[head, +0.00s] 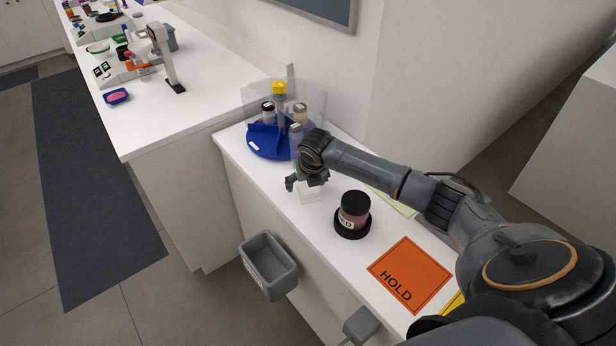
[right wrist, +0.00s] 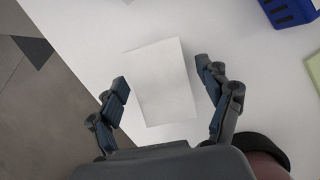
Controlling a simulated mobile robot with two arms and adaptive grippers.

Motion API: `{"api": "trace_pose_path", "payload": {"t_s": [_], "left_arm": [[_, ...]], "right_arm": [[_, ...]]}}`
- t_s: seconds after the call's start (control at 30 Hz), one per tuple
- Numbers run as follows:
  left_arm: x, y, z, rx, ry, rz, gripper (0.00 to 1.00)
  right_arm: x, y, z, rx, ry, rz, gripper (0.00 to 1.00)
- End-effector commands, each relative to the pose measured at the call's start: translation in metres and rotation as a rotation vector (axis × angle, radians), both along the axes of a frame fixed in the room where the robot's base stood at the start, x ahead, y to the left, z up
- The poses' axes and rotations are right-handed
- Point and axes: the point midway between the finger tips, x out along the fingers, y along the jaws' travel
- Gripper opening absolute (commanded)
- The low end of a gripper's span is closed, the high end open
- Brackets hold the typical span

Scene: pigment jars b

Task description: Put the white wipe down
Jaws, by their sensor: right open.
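The white wipe (right wrist: 163,82) lies flat on the white counter in the right wrist view, between the spread fingers of my right gripper (right wrist: 168,88). The fingers are open and stand apart from the wipe on both sides. In the head view the wipe (head: 308,193) shows as a small pale patch under my right gripper (head: 306,184), partly hidden by it. My left gripper is not in view.
A dark-lidded jar (head: 354,212) stands on a black base right of the gripper. An orange HOLD mat (head: 410,274) lies nearer. A blue turntable (head: 262,147) with jars is behind. A grey bin (head: 268,266) hangs at the counter's front edge.

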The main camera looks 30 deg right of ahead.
Motion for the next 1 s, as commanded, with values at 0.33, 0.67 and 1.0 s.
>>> {"api": "trace_pose_path", "payload": {"t_s": [0.33,0.67,1.0], "left_arm": [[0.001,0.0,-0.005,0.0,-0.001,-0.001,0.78],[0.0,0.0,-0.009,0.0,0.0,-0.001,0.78],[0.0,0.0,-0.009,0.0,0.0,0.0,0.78]], "right_arm": [[-0.023,0.006,0.059,-0.002,-0.005,0.001,0.78],[-0.041,0.013,0.103,0.0,-0.001,0.0,0.78],[-0.043,0.014,0.107,0.0,0.0,-0.001,0.78]]}}
